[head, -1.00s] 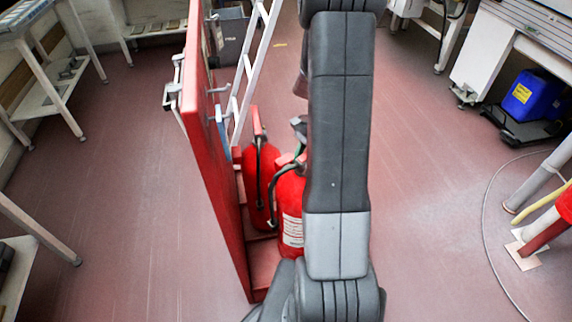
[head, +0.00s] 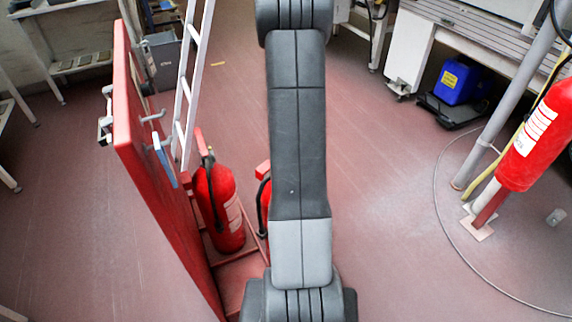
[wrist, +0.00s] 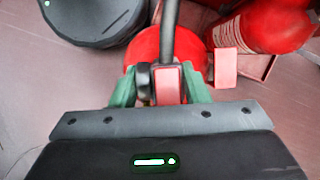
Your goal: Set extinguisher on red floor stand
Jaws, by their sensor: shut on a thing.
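My gripper (wrist: 160,92) has its green fingers shut on the handle of a red extinguisher (wrist: 143,49), whose black hose runs up the wrist view. In the head view my arm hides my gripper and most of this extinguisher (head: 263,202); a strip of it shows at the arm's left edge. The red floor stand (head: 168,185) has an upright board and a low base. Another red extinguisher (head: 226,205) stands upright on that base, left of the held one; it also shows at the wrist view's upper right (wrist: 275,27). I cannot tell whether the held extinguisher touches the base.
A ladder (head: 190,95) leans behind the stand. At right, a red extinguisher (head: 540,135) is by a grey post (head: 500,125), with a cable loop on the floor. A blue jug (head: 460,82) is under a bench (head: 480,30). Open floor lies between stand and post.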

